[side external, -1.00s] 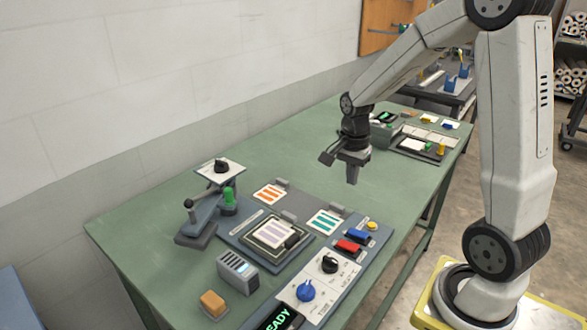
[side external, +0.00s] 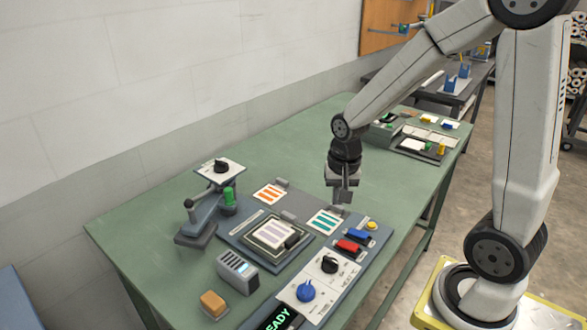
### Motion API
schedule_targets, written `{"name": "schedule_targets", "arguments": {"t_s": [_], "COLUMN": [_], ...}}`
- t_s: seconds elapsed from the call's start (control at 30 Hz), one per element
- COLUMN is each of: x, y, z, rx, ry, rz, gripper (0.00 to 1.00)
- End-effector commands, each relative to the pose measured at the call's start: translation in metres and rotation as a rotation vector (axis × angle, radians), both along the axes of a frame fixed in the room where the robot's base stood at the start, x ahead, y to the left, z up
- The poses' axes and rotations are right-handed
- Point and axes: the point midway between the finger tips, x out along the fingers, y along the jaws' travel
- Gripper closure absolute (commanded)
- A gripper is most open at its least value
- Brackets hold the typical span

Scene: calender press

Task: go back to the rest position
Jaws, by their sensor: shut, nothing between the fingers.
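My gripper (side external: 341,197) is shut and empty. It points down above the green table (side external: 290,148), just behind the card with green stripes (side external: 325,222) as seen in the side external view. Whether its tips are clear of the surface by much is hard to tell. My arm reaches in from the right.
Below and left of my gripper lie an orange-striped card (side external: 270,193), a framed plate (side external: 276,235) and a lever press (side external: 205,212). A panel with knobs (side external: 318,280) and blue and red buttons (side external: 348,246) is in front. The table's middle back is clear.

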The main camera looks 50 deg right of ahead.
Motion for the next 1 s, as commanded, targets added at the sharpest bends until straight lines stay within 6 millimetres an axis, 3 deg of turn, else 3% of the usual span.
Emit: {"name": "schedule_targets", "arguments": {"t_s": [0.2,0.4,0.67,0.7,0.73,0.9,0.93,1.0], "x": [-0.014,-0.027,-0.034,-0.034,-0.034,-0.032,-0.031,-0.029], "y": [0.041,0.067,0.077,0.077,0.077,0.071,0.069,0.061], "z": [-0.007,-0.012,-0.015,-0.015,-0.015,-0.016,-0.017,-0.019], "rx": [-0.044,-0.087,-0.11,-0.111,-0.111,-0.11,-0.111,-0.108], "ry": [-0.065,-0.112,-0.134,-0.134,-0.134,-0.125,-0.12,-0.105], "rz": [0.419,0.718,0.86,0.862,0.863,0.858,0.857,0.855], "gripper": [1.0,1.0,1.0,0.97,0.87,0.33,0.26,0.26]}}
